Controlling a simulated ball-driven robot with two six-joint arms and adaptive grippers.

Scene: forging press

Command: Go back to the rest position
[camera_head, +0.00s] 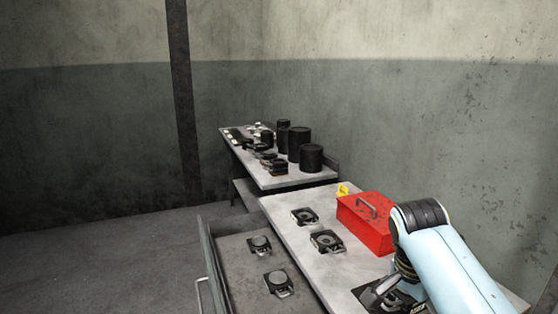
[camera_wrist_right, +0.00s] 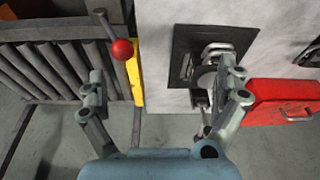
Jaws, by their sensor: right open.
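My right arm comes in at the lower right of the head view, and its gripper (camera_head: 393,297) is over the near end of the grey table (camera_head: 285,205), partly hidden by the arm. In the right wrist view the gripper (camera_wrist_right: 162,85) is open, with its fingers spread wide and nothing gripped between them. Its right finger overlaps a dark square plate (camera_wrist_right: 182,65) bearing a metal part with a handle (camera_wrist_right: 215,50); I cannot tell whether they touch. My left gripper is not in view.
A red toolbox (camera_head: 362,228) stands on the table; dark die-like pieces (camera_head: 326,241) lie beside it. An open drawer (camera_head: 240,264) holds similar pieces. A farther table (camera_head: 290,180) carries black cylinders (camera_head: 299,142). The wrist view shows a red-knobbed lever (camera_wrist_right: 122,49) beside grey rollers (camera_wrist_right: 65,68).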

